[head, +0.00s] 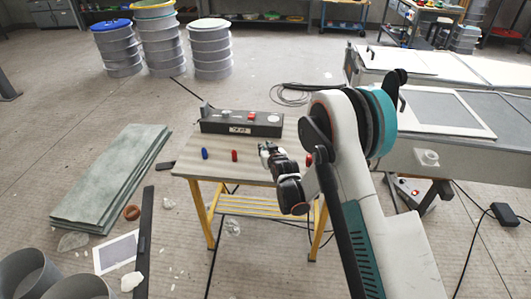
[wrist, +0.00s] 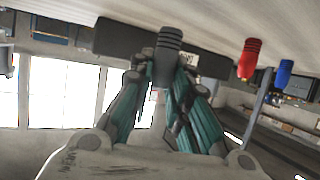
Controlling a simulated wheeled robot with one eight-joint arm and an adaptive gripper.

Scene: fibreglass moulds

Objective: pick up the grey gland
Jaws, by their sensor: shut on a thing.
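The grey gland (wrist: 168,40) is a dark ribbed cylinder in the wrist view, between the fingertips of my gripper (wrist: 166,68). My gripper is shut on it. In the head view my gripper (head: 268,149) is over the right part of a small wooden-topped table (head: 190,162); the gland cannot be made out clearly there. The wrist picture is turned over, with the tabletop along its top. I cannot tell whether the gland still touches the tabletop.
A blue gland (head: 205,153) and a red gland (head: 235,156) stand on the table left of my gripper. A dark box (head: 241,128) with a red button lies along the back edge. A grey mould bench (head: 440,150) stands to the right. Grey sheets (head: 115,175) lie on the floor at left.

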